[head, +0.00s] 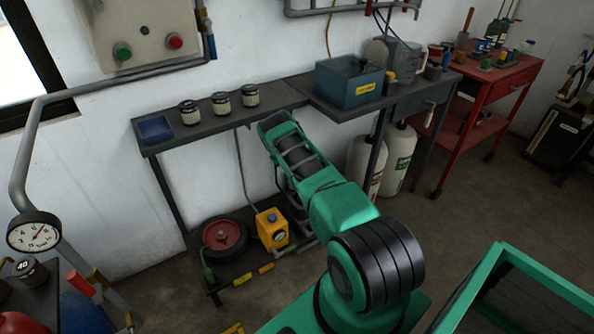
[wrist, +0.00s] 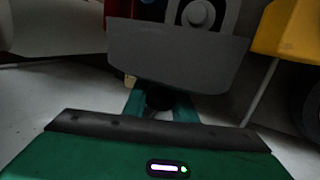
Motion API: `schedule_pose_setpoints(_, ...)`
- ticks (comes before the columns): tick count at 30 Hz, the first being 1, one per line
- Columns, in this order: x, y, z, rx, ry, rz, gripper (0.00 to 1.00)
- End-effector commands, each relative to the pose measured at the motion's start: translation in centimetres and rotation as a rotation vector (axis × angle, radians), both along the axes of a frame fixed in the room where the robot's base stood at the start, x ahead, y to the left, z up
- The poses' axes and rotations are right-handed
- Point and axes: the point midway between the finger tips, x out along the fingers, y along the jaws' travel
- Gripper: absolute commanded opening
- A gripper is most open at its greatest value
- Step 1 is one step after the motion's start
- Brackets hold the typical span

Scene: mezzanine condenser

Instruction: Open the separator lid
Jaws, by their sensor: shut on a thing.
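My gripper (wrist: 160,106) shows in the wrist view as two teal fingers, shut on a small dark rounded part (wrist: 160,97). A broad grey body (wrist: 178,55) stands just beyond the fingers and hides what lies behind it. I cannot tell for sure which part is the separator lid, nor whether the dark part belongs to it. In the head view my green and black arm reaches down in front of the dark bench, and the gripper is hidden there. A yellow unit (head: 272,228) stands low, left of my arm; a yellow thing (wrist: 290,30) shows at the wrist view's upper right.
A red wheel (head: 223,236) lies on the low shelf. White jugs (head: 397,160) stand under the bench. A red cart (head: 490,95) is at right; floor before it is clear.

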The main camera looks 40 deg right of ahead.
Motion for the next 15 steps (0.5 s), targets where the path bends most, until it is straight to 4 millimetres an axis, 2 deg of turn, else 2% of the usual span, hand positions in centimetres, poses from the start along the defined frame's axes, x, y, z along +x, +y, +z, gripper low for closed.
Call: schedule_pose_setpoints(15, 0.10, 0.56, -0.24, 0.006, 0.044, 0.009, 0.00)
